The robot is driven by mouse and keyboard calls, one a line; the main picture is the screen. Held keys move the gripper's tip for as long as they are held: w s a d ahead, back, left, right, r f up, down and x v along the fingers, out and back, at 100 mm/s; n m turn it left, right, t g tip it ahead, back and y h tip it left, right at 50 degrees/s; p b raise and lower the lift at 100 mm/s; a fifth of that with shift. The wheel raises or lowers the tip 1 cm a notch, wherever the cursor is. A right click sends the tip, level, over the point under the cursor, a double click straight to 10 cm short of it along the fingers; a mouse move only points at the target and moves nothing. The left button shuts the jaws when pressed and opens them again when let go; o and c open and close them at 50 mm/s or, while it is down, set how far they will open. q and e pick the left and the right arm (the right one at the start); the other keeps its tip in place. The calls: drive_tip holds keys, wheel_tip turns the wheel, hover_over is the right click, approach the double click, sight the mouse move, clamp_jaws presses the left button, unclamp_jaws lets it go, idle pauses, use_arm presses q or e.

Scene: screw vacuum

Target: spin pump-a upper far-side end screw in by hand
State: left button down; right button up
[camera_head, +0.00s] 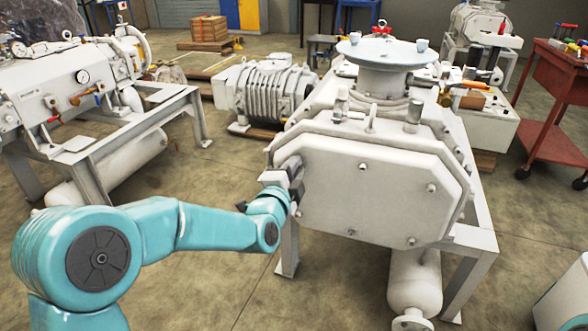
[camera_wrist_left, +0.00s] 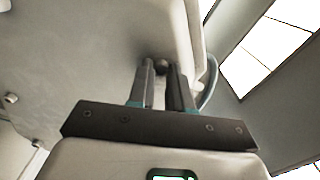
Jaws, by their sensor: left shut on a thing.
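The white pump (camera_head: 375,185) stands on a white frame in the head view, its flat end cover facing me with several small screws around its edge. My left gripper (camera_head: 294,178) is at the upper left edge of this cover. In the left wrist view my left gripper (camera_wrist_left: 162,75) has its two fingers close together around a small dark screw head (camera_wrist_left: 162,65) near the edge of the pump cover (camera_wrist_left: 80,60). The rest of the screw is hidden. My right gripper is in neither view.
A second white machine (camera_head: 70,90) on a frame stands at the left. A red cart (camera_head: 553,75) stands at the right. A grey motor (camera_head: 265,90) sits behind the pump. The floor (camera_head: 215,210) between the two machines is clear.

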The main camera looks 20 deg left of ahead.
use_arm(q)
drive_tip(key=shift+f, duration=0.1)
idle(0.3)
drive_tip(key=c, duration=1)
unclamp_jaws()
drive_tip(key=shift+c, duration=0.2)
drive_tip(key=s, duration=1.6)
drive_tip(key=shift+s+a, duration=0.2)
drive_tip(key=shift+a, duration=0.05)
